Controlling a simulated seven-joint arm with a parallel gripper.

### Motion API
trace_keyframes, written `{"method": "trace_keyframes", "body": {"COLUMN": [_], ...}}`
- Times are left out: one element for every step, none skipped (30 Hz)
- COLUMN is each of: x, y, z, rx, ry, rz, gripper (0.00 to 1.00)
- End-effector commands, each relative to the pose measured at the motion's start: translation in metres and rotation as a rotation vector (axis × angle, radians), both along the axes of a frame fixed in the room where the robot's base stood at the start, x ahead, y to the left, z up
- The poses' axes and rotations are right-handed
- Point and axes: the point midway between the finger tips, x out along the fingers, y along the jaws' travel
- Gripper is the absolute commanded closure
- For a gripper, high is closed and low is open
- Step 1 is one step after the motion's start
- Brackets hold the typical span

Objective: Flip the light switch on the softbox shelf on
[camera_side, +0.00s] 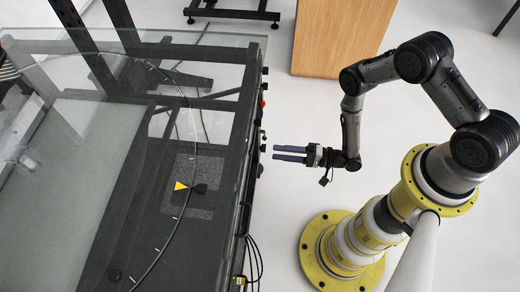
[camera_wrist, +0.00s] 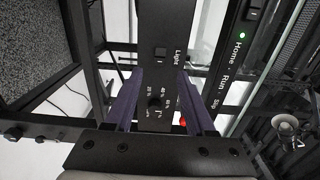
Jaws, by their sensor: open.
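My gripper (camera_side: 275,153) is open and empty, its two purple fingers pointing left at the control strip (camera_side: 250,130) on the turntable's right edge, a small gap away. In the wrist view my gripper (camera_wrist: 160,75) has its fingers apart on either side of a black panel marked "Light". A small black switch (camera_wrist: 160,51) sits on that panel beside the word, beyond the fingertips and between their lines. Whether it is on or off cannot be told. A round knob (camera_wrist: 154,103) with percent marks lies below it, between the fingers.
A red button (camera_wrist: 183,122) shows by the right finger. A panel marked "Home", "Run" and "Slip" has a lit green lamp (camera_wrist: 242,36) and another switch (camera_wrist: 253,13). A wooden cabinet (camera_side: 340,38) stands behind my arm. Cables (camera_side: 252,258) hang at the table's front. The floor between is clear.

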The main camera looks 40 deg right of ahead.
Motion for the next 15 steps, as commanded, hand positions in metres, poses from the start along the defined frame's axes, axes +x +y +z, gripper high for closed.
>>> {"method": "trace_keyframes", "body": {"x": [0.006, 0.009, 0.014, 0.018, 0.021, 0.026, 0.029, 0.032, 0.036, 0.039, 0.041, 0.043, 0.045, 0.046, 0.047], "y": [0.008, 0.011, 0.016, 0.020, 0.023, 0.028, 0.031, 0.034, 0.037, 0.040, 0.042, 0.044, 0.045, 0.047, 0.048], "z": [0.001, 0.001, 0.001, 0.001, 0.000, 0.001, 0.001, 0.001, 0.000, 0.000, 0.000, 0.000, 0.000, 0.000, 0.000], "rx": [0.001, 0.001, 0.001, 0.000, -0.001, 0.000, 0.000, 0.000, 0.000, 0.000, 0.000, 0.000, 0.000, 0.001, 0.001], "ry": [-0.004, -0.004, -0.004, -0.003, -0.004, -0.003, -0.003, -0.003, -0.003, -0.003, -0.003, -0.003, -0.001, -0.001, -0.001], "rz": [0.007, 0.006, 0.005, 0.006, 0.005, 0.005, 0.005, 0.004, 0.004, 0.003, 0.003, 0.002, 0.001, 0.001, 0.001], "gripper": [0.45, 0.45, 0.45, 0.45, 0.45, 0.45, 0.45, 0.45, 0.45, 0.45, 0.45, 0.45, 0.45, 0.45, 0.45]}}
